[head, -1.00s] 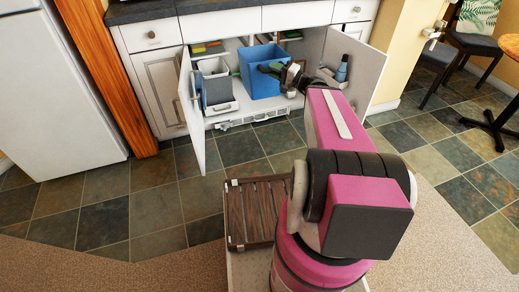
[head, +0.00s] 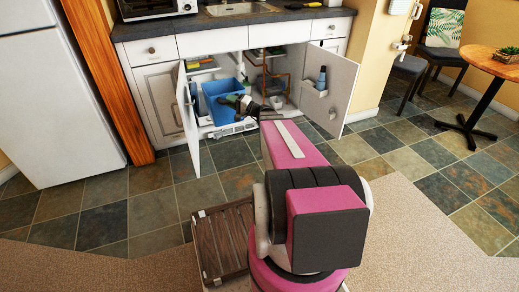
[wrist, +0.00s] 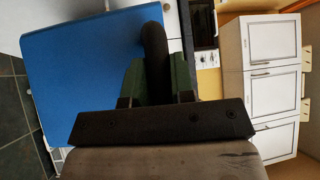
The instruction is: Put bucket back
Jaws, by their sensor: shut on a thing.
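The blue bucket (head: 213,92) is inside the open sink cabinet, at its left side by the left door. My gripper (head: 241,103) reaches into the cabinet and is shut on the bucket at its right side. In the wrist view the bucket (wrist: 85,75) fills the left, close against my gripper's dark and green fingers (wrist: 156,75). The exact grip point is hidden by the fingers. I cannot tell whether the bucket's bottom rests on the white pull-out frame (head: 232,129) or hangs just above it.
The left cabinet door (head: 188,115) and right door (head: 330,88) stand open. The right door carries a rack with a blue bottle (head: 321,78). Copper pipes (head: 266,75) run inside at the back. A fridge (head: 55,90) stands left.

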